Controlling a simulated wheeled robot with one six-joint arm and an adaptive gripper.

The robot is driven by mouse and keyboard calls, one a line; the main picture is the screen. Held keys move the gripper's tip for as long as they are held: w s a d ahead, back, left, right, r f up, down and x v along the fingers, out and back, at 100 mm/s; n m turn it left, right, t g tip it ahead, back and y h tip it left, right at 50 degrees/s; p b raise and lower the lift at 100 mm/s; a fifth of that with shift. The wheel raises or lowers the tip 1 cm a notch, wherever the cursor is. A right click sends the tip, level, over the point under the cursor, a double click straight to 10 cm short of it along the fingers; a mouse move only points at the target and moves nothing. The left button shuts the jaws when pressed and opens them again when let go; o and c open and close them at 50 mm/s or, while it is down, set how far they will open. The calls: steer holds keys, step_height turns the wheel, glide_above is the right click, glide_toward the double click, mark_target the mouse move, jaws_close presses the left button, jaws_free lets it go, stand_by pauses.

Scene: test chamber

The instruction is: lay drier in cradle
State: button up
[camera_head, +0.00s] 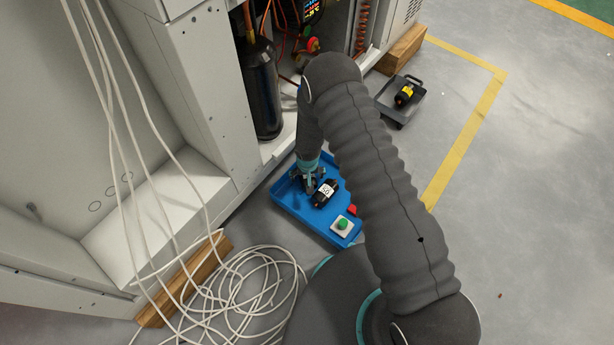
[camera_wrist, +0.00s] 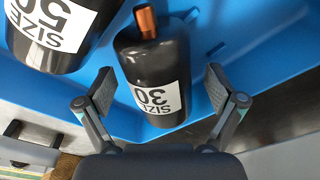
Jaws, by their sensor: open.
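In the wrist view a black drier with a copper stub and a white "SIZE 30" label (camera_wrist: 152,70) lies in the blue tray, between the fingers of my gripper (camera_wrist: 160,88). The fingers are open, one on each side, with a visible gap on both sides. A second black drier labelled "SIZE 50" (camera_wrist: 55,28) lies beside it at the upper left; it also shows in the head view (camera_head: 325,192). In the head view my gripper (camera_head: 312,180) reaches down into the tray, and the size 30 drier is hard to make out. I cannot pick out a cradle for certain.
The blue tray (camera_head: 285,196) also holds a green button box (camera_head: 342,226) and a red piece (camera_head: 352,210). An open cabinet with a black cylinder (camera_head: 262,90) stands behind. A grey tray (camera_head: 397,112) holds a yellow-labelled black cylinder (camera_head: 405,95). Coiled white cable (camera_head: 245,290) lies at front left.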

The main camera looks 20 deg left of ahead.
steer(key=shift+r, duration=0.1)
jaws_close()
stand_by(0.3)
